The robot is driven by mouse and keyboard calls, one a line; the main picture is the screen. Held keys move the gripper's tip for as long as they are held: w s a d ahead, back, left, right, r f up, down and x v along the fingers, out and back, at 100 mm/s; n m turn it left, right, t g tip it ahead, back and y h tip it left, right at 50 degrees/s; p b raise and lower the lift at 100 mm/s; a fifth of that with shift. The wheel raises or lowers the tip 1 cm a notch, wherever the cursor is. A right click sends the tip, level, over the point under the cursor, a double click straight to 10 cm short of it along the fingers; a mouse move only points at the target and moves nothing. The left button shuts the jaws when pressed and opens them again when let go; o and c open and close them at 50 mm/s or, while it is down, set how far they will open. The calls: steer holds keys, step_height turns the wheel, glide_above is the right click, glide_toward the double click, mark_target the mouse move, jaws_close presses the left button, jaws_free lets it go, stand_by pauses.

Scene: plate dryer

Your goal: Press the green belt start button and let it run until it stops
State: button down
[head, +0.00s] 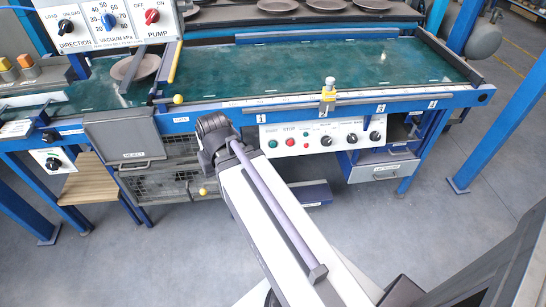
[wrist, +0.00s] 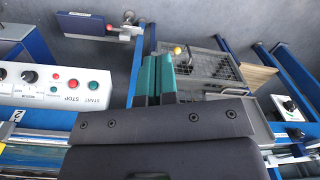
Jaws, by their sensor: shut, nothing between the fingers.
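The green START button (head: 272,144) is at the left end of the white control panel (head: 320,138) on the front of the belt table. The red STOP button (head: 290,142) is just right of it. In the wrist view the panel appears upside down, with the green button (wrist: 93,86) left of my gripper (wrist: 157,62). My gripper's teal fingers are together and empty, apart from the button. In the head view my arm's dark wrist is left of the panel, and the fingers cannot be made out. The green belt (head: 300,68) carries a plate (head: 135,66) at its left.
A wire cage (head: 170,180) and a grey reject box (head: 125,140) are left of my wrist. A drawer (head: 385,172) hangs at the right. Most of the belt's right part is clear.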

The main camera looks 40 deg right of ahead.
mark_target(273, 144)
steer(key=w+d+f+m+t+y+b, duration=0.1)
steer(key=d+f+m+t+y+b, duration=0.2)
steer(key=d+f+b, duration=0.75)
steer(key=w+d+f+m+t+y+b, duration=0.1)
steer(key=w+d+f+m+t+b, duration=0.2)
steer(key=d+f+b, duration=0.7)
steer(key=d+f+m+t+b, duration=0.35)
steer(key=t+b, duration=0.25)
steer(key=b, duration=0.2)
steer(key=w+d+r+m+t+h, duration=0.1)
steer(key=w+d+r+m+t, duration=0.1)
steer(key=r, duration=0.5)
steer(key=shift+w+d+r+t+p, duration=0.3)
steer(key=shift+d+t+p, duration=0.2)
steer(key=shift+t, duration=0.5)
steer(key=shift+d, duration=0.1)
steer(key=w+d+f+b, duration=0.1)
steer(key=w, duration=0.1)
steer(key=w+d+f+b, duration=0.1)
steer(key=w+f+b, duration=0.1)
steer(key=w+d+f+b, duration=0.1)
steer(key=w+d, duration=0.1)
steer(key=shift+w+f+b, duration=0.15)
steer(key=shift+f+b, duration=0.1)
steer(key=shift+b, duration=0.05)
